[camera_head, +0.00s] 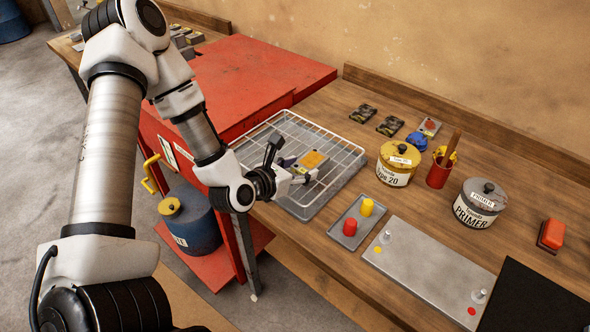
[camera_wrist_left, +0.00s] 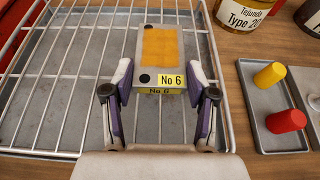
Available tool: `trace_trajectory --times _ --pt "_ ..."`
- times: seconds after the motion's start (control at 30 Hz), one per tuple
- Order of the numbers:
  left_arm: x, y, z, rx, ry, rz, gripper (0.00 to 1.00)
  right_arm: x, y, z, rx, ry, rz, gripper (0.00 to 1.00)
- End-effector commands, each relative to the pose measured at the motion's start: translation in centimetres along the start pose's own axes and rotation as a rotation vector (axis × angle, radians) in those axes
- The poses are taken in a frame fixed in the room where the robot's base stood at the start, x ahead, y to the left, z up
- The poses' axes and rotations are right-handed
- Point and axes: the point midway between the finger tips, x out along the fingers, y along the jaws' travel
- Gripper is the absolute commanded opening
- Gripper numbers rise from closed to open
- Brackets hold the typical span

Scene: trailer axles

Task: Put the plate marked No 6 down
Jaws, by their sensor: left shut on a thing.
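The plate marked No 6 (camera_wrist_left: 159,60) is a grey block with an orange top patch and a yellow label. My left gripper (camera_wrist_left: 161,90) is shut on it, one finger on each side. In the head view the plate (camera_head: 312,161) shows at my left gripper (camera_head: 292,172), over the wire rack (camera_head: 270,123) with a grey tray under it. I cannot tell whether the plate touches the rack's wires. My right gripper is not in view.
Right of the rack, a small tray (camera_head: 352,222) holds a red and a yellow peg. A yellow Type 20 pot (camera_head: 397,165), a red cup (camera_head: 438,174) and a primer pot (camera_head: 478,205) stand behind. A metal plate (camera_head: 430,264) lies in front.

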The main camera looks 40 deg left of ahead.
Motion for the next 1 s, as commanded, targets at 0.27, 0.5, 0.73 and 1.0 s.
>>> trace_trajectory --times 0.27,0.5,0.73,1.0 --pt "0.1 0.0 -0.2 -0.001 0.002 0.001 0.0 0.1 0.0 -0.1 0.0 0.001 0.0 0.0" --pt "0.1 0.0 -0.3 -0.001 0.005 0.0 0.82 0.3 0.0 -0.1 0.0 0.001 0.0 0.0" --pt "0.1 0.0 -0.2 -0.001 0.004 0.0 0.82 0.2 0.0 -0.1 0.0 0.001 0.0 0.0" --pt "-2.2 0.1 0.1 -0.011 0.003 0.002 0.82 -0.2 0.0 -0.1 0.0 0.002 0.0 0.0"
